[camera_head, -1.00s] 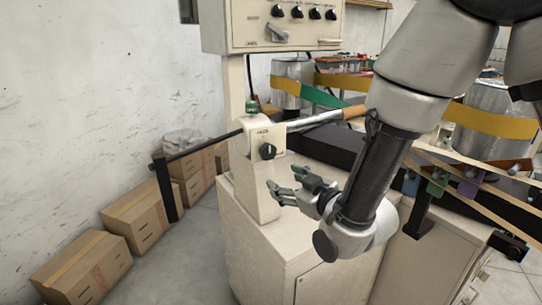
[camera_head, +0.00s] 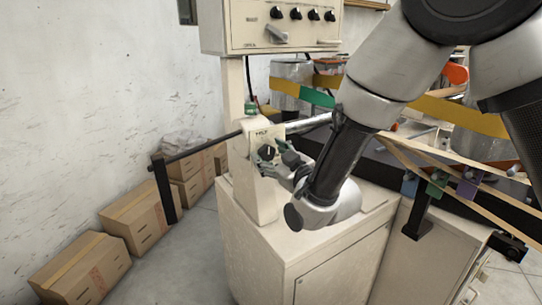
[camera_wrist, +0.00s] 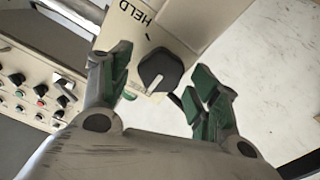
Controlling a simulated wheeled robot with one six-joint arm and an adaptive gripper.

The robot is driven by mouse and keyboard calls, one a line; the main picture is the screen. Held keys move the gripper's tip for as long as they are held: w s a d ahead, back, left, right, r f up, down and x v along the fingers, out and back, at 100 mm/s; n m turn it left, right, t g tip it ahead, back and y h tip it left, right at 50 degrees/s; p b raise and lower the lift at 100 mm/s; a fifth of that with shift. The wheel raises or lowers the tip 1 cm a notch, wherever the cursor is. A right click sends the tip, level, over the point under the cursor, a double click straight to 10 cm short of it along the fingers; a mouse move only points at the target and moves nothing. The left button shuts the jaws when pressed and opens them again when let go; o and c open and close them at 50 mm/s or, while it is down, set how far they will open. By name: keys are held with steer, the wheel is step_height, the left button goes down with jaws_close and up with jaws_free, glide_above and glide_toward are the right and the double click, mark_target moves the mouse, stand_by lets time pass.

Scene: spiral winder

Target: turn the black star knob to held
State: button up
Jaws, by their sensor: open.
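The black star knob (camera_head: 266,152) sits on a pale plate on the upper part of the cream post. In the wrist view the knob (camera_wrist: 160,70) has a light pointer line, and the word HELD (camera_wrist: 138,14) is printed on the plate beyond it. My gripper (camera_head: 274,157) is at the knob, its fingers open. In the wrist view my gripper (camera_wrist: 160,88) has one green-padded finger on each side of the knob, with a gap to the left finger. I cannot tell whether the right finger touches it.
A control box (camera_head: 272,25) with several small knobs stands above the post. A dark bar (camera_head: 205,147) and a shiny rod run past the post. Cardboard boxes (camera_head: 140,215) line the wall at left. The cream cabinet (camera_head: 300,245) is below my gripper.

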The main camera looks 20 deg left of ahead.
steer(key=c, duration=1)
steer(key=shift+m, duration=0.3)
steer(key=m, duration=0.9)
steer(key=shift+w+d+m, duration=0.1)
steer(key=shift+m, duration=0.2)
steer(key=m, duration=0.3)
steer(key=shift+m, duration=0.4)
steer(key=m, duration=0.3)
steer(key=shift+f+m, duration=0.15)
steer(key=shift+m, duration=0.15)
steer(key=m, duration=0.6)
steer(key=shift+f, duration=0.1)
steer(key=shift+d, duration=0.1)
